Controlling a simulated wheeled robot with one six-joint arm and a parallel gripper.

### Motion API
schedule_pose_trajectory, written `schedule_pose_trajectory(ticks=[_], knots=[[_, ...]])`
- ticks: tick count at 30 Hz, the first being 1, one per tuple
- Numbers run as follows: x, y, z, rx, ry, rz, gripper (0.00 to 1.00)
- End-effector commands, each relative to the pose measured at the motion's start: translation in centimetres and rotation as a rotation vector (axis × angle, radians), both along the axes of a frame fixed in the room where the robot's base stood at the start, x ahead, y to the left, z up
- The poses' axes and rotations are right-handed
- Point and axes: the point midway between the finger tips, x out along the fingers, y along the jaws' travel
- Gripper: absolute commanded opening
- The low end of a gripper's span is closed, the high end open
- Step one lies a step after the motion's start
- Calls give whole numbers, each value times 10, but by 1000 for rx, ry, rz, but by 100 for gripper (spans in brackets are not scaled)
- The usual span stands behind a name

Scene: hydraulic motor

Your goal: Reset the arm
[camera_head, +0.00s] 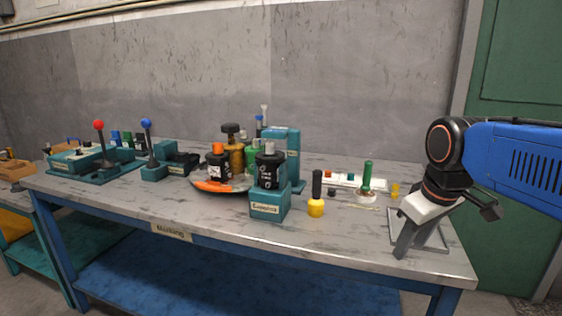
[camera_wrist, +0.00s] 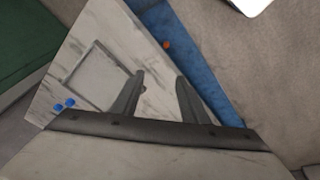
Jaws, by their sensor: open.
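My gripper (camera_head: 447,232) hangs over the right end of the workbench in the head view, with its two fingers spread apart. In the wrist view my gripper (camera_wrist: 160,76) is open, and nothing is held between the fingers. Below it is the marbled grey bench top (camera_wrist: 105,30). A flat square grey plate (camera_wrist: 98,75) lies on the bench to the left of the fingers in the wrist view. The same plate (camera_head: 436,240) shows partly behind my gripper in the head view. The arm reaches in from the right.
The bench (camera_head: 355,235) holds a teal block with a black jar (camera_head: 270,205), a yellow-based tool (camera_head: 316,208), a green-handled tool (camera_head: 367,180) and an orange-black plate (camera_head: 215,184). Teal lever units (camera_head: 100,165) stand at the left. A wall is behind; a green door (camera_head: 520,90) is right.

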Motion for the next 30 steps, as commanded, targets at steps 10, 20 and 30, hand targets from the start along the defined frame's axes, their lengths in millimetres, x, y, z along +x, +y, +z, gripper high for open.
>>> schedule_pose_trajectory(ticks=[10,20,30], knots=[[-84,-8,-74,94,-82,-286,40],[-116,-11,-112,144,-117,-415,40],[-116,-11,-112,144,-117,-415,40]])
